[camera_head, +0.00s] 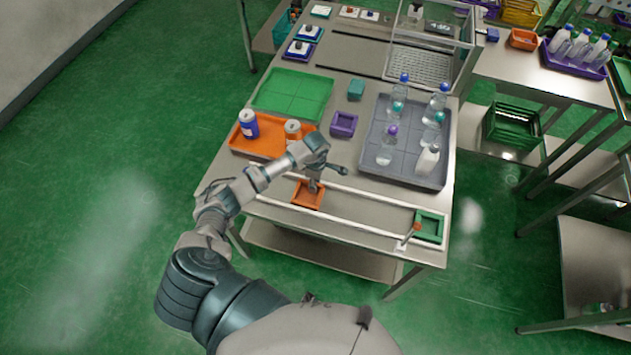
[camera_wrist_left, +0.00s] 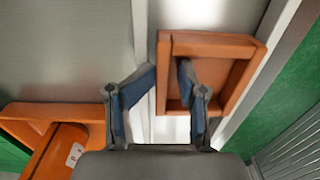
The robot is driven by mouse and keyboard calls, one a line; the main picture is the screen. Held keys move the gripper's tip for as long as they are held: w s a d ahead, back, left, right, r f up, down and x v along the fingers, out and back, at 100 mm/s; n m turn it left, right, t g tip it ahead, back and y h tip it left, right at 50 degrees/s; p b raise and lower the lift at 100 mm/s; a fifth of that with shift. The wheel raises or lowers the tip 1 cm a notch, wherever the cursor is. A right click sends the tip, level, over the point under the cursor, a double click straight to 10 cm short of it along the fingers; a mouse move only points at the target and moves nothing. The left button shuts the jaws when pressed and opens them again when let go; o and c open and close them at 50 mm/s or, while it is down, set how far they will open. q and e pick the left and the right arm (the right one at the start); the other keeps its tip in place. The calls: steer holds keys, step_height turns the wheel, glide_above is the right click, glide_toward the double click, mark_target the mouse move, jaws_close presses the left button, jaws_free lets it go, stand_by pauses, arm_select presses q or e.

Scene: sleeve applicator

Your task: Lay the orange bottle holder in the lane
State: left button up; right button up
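The orange bottle holder (camera_head: 308,195) is a small open square box between two white rails of the lane (camera_head: 370,197) near the table's front edge. The orange holder also shows in the left wrist view (camera_wrist_left: 238,78), open side facing the camera. My left gripper (camera_head: 315,184) is over its back edge. Whether the holder's underside rests on the table cannot be told. My right gripper is not in view.
A green holder (camera_head: 430,226) sits at the lane's right end, with a small orange-tipped item (camera_head: 411,236) beside it. A grey tray (camera_head: 400,170) with several bottles stands at right.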

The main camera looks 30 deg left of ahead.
arm_select(q)
steer(key=shift+d+r, duration=0.15)
steer(key=shift+r, duration=0.1)
step_height(320, 180, up, 13)
steer(key=shift+w, duration=0.15)
stand_by(0.6)
